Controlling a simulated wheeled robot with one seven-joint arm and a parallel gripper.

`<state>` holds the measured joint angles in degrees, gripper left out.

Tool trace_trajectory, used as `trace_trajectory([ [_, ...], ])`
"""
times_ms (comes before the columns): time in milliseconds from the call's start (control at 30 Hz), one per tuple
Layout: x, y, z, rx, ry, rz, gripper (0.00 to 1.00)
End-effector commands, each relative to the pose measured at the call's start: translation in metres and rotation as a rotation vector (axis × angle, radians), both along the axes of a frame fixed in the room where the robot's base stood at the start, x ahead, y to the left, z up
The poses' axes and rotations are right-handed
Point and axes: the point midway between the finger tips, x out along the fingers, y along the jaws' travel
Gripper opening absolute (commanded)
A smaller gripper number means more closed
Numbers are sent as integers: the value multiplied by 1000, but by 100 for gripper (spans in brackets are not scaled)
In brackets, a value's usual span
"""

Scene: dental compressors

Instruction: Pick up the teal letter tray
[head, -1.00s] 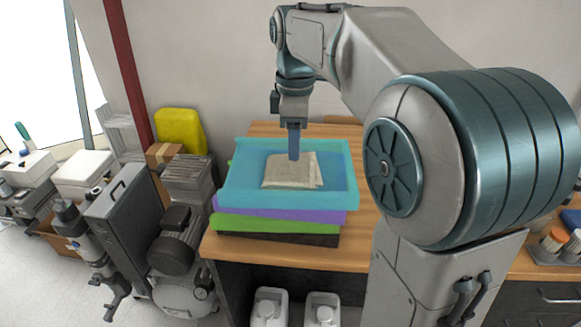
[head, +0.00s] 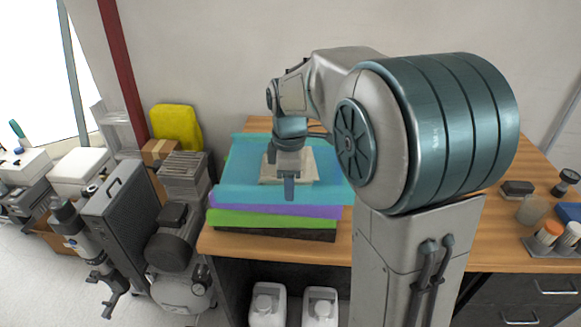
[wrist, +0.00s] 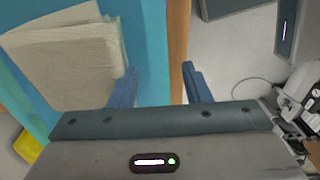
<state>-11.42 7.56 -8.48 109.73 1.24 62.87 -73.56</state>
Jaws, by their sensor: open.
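The teal letter tray (head: 233,193) lies on top of a stack of trays on the wooden table. A beige stack of paper or cloth (head: 302,168) lies in it. In the wrist view the tray's wall (wrist: 152,65) shows beside the beige stack (wrist: 70,62). My gripper (head: 289,188) is at the tray's near side in the head view. In the wrist view my gripper (wrist: 156,88) is open, one finger over the tray side and the other past its outer edge. The jaws hold nothing. I cannot tell how high the fingertips are above the rim.
Purple (head: 250,207) and green (head: 250,217) trays and a dark one lie beneath the teal tray. The wooden table (head: 225,243) has a narrow bare strip in front. Compressors (head: 175,240) stand on the floor at left. Small jars (head: 548,233) stand at right.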

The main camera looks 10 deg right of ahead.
Motion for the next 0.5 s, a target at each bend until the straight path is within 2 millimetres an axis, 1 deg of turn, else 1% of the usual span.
trace_trajectory([
  [100,0,0,-8,0,0,0,44],
  [300,0,0,-8,1,-1,0,44],
  [333,0,0,-8,1,-1,0,38],
  [367,0,0,-8,1,-1,0,30],
  [400,0,0,-8,1,-1,0,19],
  [467,0,0,-8,1,-1,0,2],
  [500,0,0,-8,1,-1,0,0],
])
